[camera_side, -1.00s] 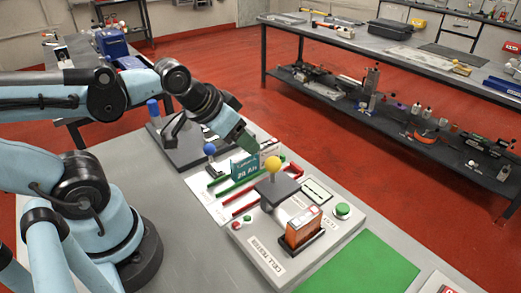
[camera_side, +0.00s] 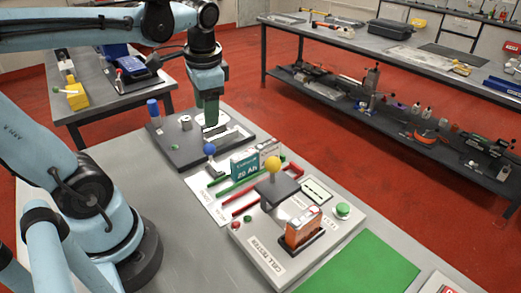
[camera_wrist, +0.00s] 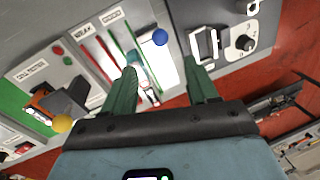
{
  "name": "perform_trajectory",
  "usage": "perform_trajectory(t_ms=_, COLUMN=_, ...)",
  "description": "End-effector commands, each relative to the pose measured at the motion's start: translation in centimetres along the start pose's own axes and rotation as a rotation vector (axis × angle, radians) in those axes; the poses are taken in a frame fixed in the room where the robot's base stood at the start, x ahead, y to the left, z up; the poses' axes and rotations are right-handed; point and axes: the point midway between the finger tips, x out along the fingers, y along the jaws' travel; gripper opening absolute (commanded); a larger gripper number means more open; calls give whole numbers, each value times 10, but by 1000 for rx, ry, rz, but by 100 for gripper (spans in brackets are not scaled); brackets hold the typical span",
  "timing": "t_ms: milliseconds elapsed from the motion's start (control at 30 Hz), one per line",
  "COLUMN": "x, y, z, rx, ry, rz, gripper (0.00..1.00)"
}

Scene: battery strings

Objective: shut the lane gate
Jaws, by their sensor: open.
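The lanes (camera_side: 217,193) are a white strip with green and red rails behind the cell tester. A blue ball knob (camera_side: 209,150) stands at their left end; it also shows in the wrist view (camera_wrist: 160,37). I cannot tell for sure which part is the gate. A teal cell marked 20 Ah (camera_side: 245,166) stands upright among the rails. My gripper (camera_side: 210,118) points down with green fingers over the dark panel, beyond the blue knob. In the wrist view my gripper (camera_wrist: 164,72) has its fingers apart, with nothing held between them.
The cell tester (camera_side: 265,258) has a yellow ball knob (camera_side: 273,164), a green button (camera_side: 343,210) and an orange cell (camera_side: 303,230) in it. A green mat (camera_side: 365,268) lies clear at front right.

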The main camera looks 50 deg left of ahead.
Motion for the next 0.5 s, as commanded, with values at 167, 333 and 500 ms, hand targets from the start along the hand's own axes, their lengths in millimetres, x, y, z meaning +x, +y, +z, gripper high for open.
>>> perform_trajectory(t_ms=167, x=11, y=-1, z=0, rx=2, ry=-6, rz=1, gripper=58)
perform_trajectory(t_ms=333, x=32, y=-1, z=0, rx=1, ry=-5, rz=1, gripper=58)
perform_trajectory(t_ms=500, x=54, y=0, z=0, rx=0, ry=-4, rz=0, gripper=58)
